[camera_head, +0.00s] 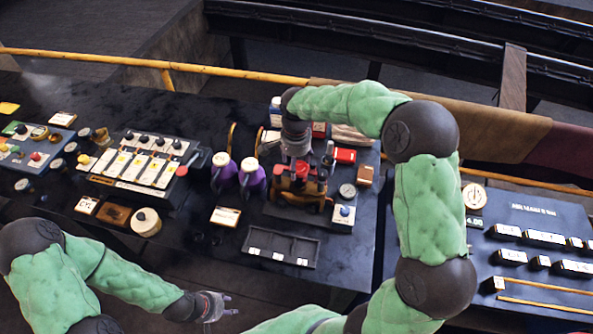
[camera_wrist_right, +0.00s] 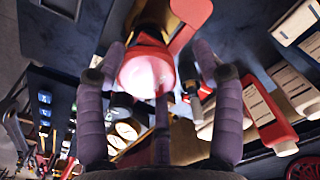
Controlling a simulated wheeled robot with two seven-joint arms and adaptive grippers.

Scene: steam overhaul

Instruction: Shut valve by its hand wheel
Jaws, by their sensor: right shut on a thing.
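The valve (camera_head: 298,192) is an orange-brown body on the dark bench, with a red hand wheel (camera_head: 302,169) on top. My right arm reaches over from the right and its gripper (camera_head: 304,160) points down onto the wheel. In the right wrist view the red wheel (camera_wrist_right: 147,70), with a pale shiny face, sits between the purple-grey fingers of my right gripper (camera_wrist_right: 160,75), which is shut on it. Part of the wheel is hidden by the fingers. My left gripper (camera_head: 224,305) is in front of the bench, low in the picture, empty, with its fingers apart.
A switch panel (camera_head: 140,160) is further left.

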